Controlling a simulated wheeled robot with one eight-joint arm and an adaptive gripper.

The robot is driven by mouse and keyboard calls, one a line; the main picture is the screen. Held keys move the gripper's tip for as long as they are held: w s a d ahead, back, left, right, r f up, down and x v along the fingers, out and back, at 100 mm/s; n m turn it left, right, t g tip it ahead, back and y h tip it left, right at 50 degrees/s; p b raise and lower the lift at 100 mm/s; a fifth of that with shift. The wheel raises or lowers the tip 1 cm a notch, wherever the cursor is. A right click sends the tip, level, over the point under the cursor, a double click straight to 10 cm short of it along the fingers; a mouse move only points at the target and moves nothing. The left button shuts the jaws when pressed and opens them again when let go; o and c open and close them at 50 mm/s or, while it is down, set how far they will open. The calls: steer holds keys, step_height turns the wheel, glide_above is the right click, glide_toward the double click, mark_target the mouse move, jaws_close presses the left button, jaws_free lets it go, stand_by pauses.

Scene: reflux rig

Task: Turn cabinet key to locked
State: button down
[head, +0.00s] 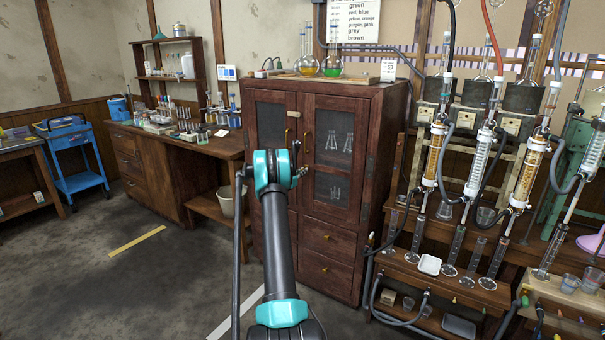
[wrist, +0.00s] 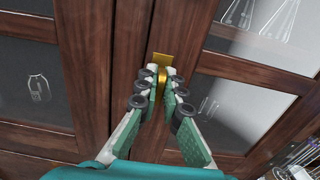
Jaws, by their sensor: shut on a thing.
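The dark wooden cabinet (head: 384,130) with two glass doors stands ahead of me in the head view. In the wrist view its brass lock plate (wrist: 162,59) sits on the door frame near the seam between the doors. A brass key (wrist: 161,82) projects below the plate in the picture. My gripper (wrist: 161,78) is shut on the key, with green-padded fingers on both sides of it. The fingers cover much of the key, so its exact turn is hard to tell. In the head view my arm hides the lock area, and the key cannot be made out.
Flasks with coloured liquid (head: 332,65) stand on top of the cabinet. A reflux rig with glass columns and hoses (head: 480,160) is close on the right. A wooden bench (head: 160,150) and a blue cart (head: 78,182) are left. The floor at left is clear.

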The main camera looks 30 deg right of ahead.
steer(key=shift+m, duration=0.3)
steer(key=m, duration=0.4)
steer(key=shift+s+m, duration=0.1)
steer(key=shift+m, duration=0.2)
steer(key=m, duration=1.2)
steer(key=shift+s+f, duration=0.15)
steer(key=shift+m, duration=0.3)
steer(key=shift+d, duration=0.1)
steer(key=c, duration=1.7)
jaws_free()
